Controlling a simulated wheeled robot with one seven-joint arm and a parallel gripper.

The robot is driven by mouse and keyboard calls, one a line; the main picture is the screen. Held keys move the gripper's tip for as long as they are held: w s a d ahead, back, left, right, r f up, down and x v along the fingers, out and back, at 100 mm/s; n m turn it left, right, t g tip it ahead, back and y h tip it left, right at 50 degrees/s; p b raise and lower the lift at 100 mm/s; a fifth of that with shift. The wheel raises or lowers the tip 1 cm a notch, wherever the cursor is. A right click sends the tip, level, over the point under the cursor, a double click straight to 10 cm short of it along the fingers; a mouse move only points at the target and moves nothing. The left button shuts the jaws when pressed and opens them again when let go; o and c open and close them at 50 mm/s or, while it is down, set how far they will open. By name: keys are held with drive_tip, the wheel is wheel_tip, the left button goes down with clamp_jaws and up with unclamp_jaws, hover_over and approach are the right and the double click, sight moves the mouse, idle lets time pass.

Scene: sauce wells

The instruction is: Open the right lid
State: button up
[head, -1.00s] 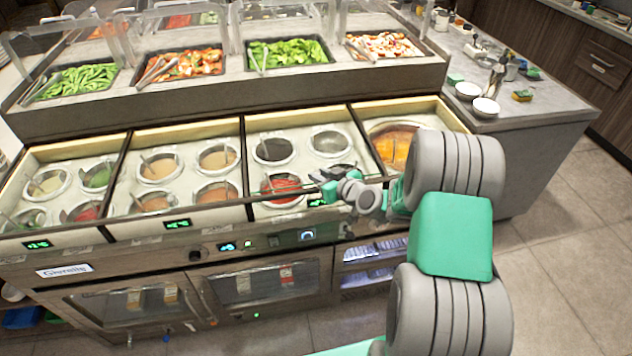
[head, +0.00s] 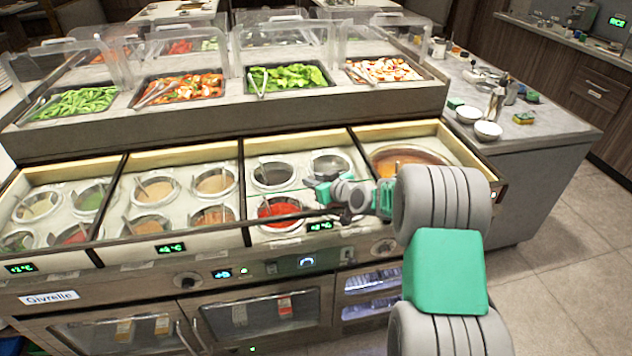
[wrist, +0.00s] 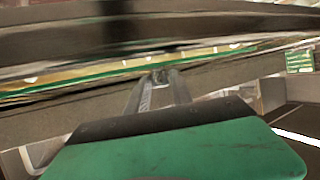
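The sauce counter holds round wells in framed sections. A clear lid with a long dark front bar (head: 200,224) runs across the wells at the front. It also crosses the top of the wrist view as a blurred dark bar (wrist: 60,45). Where a right lid begins or ends is hard to tell. My gripper (head: 322,200) is at the bar's right part, beside the red sauce well (head: 279,211). In the wrist view my gripper's two fingers (wrist: 160,78) reach toward the bar with their tips close together. Whether they hold an edge or handle is unclear.
An orange soup well (head: 408,157) lies right of my gripper, partly behind my arm. Food trays and clear guards (head: 285,45) stand on the raised shelf behind. White bowls (head: 487,131) sit on the side counter. The floor at right is clear.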

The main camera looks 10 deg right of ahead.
drive_tip(key=o, duration=0.3)
drive_tip(key=b+v, duration=0.1)
drive_tip(key=v, duration=0.6)
drive_tip(key=shift+s, duration=0.35)
drive_tip(key=shift+d+r, duration=0.1)
drive_tip(key=shift+d, duration=0.05)
